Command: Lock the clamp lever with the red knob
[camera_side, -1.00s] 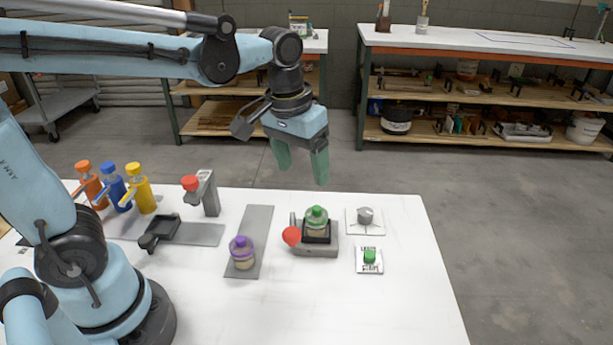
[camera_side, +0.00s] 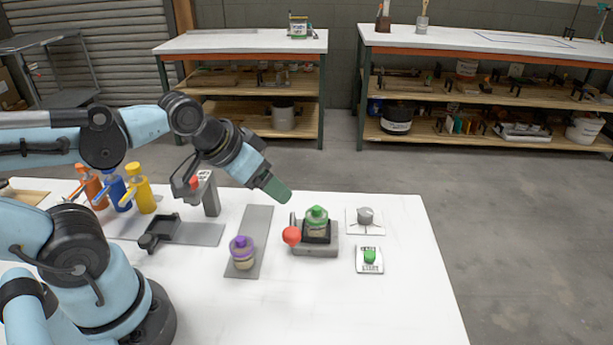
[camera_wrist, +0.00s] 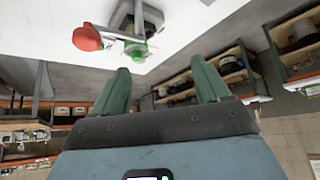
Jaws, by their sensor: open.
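The clamp lever's red knob (camera_side: 291,236) is at the left side of a grey clamp station (camera_side: 316,250), with its short grey lever rising behind it. A green-lidded jar (camera_side: 317,220) sits upright in that station. My gripper (camera_side: 277,188) is open and empty, tilted down to the right, in the air above and left of the knob as pictured. In the wrist view the red knob (camera_wrist: 88,37) is beyond the left finger, beside green parts (camera_wrist: 136,48), and both green fingers (camera_wrist: 162,82) are spread apart.
A purple-lidded jar (camera_side: 242,252) stands on a grey strip left of the clamp. A green button (camera_side: 369,257) and a small grey knob (camera_side: 365,215) are to the right. Orange, blue and yellow bottles (camera_side: 140,190) stand at the left. The white table's front is clear.

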